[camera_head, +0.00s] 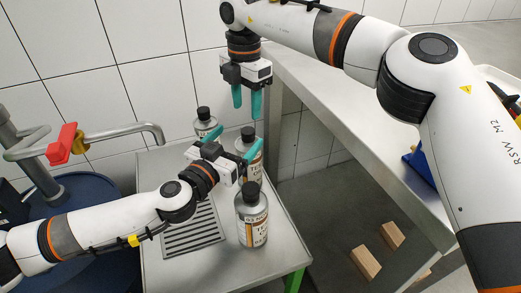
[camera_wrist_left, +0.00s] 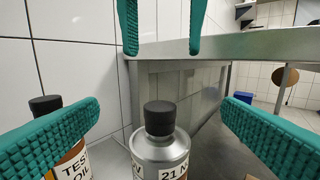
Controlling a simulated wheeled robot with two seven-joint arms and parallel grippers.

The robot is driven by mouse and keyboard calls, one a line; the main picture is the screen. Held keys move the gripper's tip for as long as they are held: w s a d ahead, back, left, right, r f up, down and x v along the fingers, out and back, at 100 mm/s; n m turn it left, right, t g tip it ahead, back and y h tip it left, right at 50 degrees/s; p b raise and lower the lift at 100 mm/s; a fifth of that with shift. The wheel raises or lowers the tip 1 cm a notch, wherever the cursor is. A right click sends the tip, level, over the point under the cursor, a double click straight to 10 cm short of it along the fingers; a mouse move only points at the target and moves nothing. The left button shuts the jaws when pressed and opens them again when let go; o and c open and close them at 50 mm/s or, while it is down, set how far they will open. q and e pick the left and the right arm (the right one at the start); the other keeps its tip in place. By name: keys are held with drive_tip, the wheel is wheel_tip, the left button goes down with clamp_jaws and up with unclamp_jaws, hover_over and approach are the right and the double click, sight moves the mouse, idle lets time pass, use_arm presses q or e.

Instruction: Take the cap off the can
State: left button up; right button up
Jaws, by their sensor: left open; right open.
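Three grey metal cans with black caps stand upright on the steel bench: a back can (camera_head: 205,125), a middle can (camera_head: 253,170) and a front can (camera_head: 252,222). My left gripper (camera_head: 238,137) is open and level, with its fingers spread towards the middle can, partly hiding it. In the left wrist view a can (camera_wrist_left: 160,152) with its black cap (camera_wrist_left: 159,118) stands between the open fingers, apart from both. A "TEST OIL" can (camera_wrist_left: 70,150) is partly behind the left finger. My right gripper (camera_head: 247,112) is open, pointing down above the middle can's cap (camera_head: 248,133).
The steel bench (camera_head: 160,262) has a slotted drain (camera_head: 192,238). A pipe with a red handle (camera_head: 62,145) and a blue drum (camera_head: 85,195) stand on the left. A long grey table (camera_head: 330,95) is on the right. Wooden blocks (camera_head: 366,262) lie on the floor.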

sight(253, 173)
drive_tip(key=shift+w+d, duration=0.15)
drive_tip(key=shift+w, duration=0.15)
use_arm(q)
drive_tip(key=shift+w+d+f, duration=0.2)
drive_tip(key=shift+w+f, duration=0.1)
drive_tip(key=shift+f, duration=0.2)
wheel_tip(253, 173, down, 7)
use_arm(e)
drive_tip(key=shift+s+r, duration=0.1)
drive_tip(key=shift+s, duration=0.1)
use_arm(q)
drive_tip(key=x, duration=0.7)
drive_tip(key=shift+r, duration=0.1)
